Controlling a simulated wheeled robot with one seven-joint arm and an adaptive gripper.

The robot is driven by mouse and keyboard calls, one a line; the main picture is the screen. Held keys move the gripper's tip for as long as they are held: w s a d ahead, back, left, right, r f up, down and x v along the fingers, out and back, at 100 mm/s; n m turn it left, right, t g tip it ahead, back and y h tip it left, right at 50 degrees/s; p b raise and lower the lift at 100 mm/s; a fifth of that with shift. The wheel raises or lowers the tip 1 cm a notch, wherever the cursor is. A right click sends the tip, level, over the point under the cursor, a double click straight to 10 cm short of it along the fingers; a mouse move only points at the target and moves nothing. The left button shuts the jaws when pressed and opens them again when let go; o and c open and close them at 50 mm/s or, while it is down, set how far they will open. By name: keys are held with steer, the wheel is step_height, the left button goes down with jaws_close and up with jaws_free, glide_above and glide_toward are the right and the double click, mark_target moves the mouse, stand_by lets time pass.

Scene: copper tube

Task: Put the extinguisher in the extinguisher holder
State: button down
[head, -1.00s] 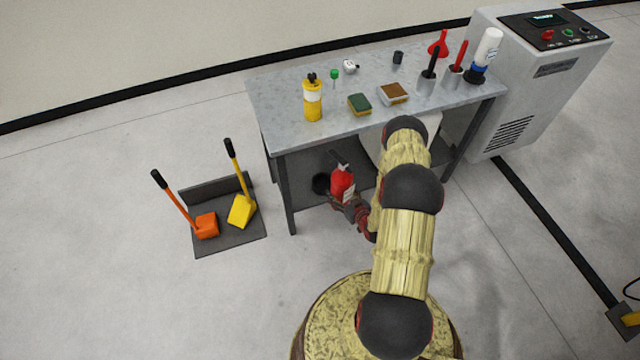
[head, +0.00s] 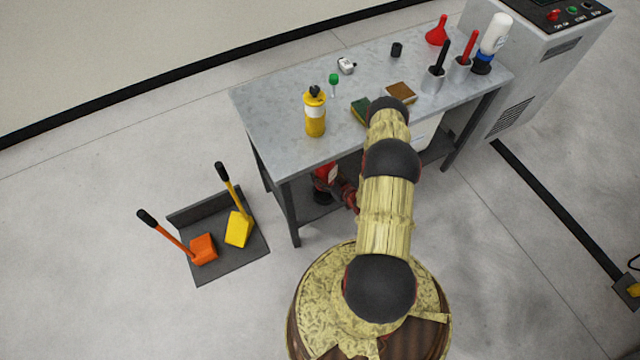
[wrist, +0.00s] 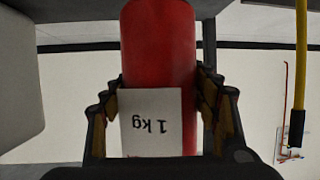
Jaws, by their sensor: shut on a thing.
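The red extinguisher (head: 325,172) is under the front edge of the tabletop in the head view, its upper part hidden by the table. In the wrist view the red cylinder (wrist: 160,50) with an upside-down "1 kg" label stands between the fingers. My gripper (wrist: 160,110) is shut on its body, a finger on each side. In the head view my gripper (head: 350,194) is at the extinguisher's right, partly covered by my arm. A dark round thing (head: 322,197), possibly the holder, shows just below the extinguisher on the lower shelf. I cannot tell whether they touch.
The grey table (head: 262,100) carries a yellow bottle (head: 315,115), sponges, cups and a red funnel (head: 437,31). Its front left leg (head: 288,215) is left of the extinguisher. A dark stand (head: 230,262) with orange and yellow tools is on the floor left. A grey machine stands right.

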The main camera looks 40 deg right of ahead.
step_height(320, 180, down, 9)
steer(key=b, duration=0.4)
steer(key=shift+f, duration=0.2)
steer(key=c, duration=0.6)
jaws_free()
steer(key=shift+f, duration=0.15)
steer(key=shift+o, duration=0.2)
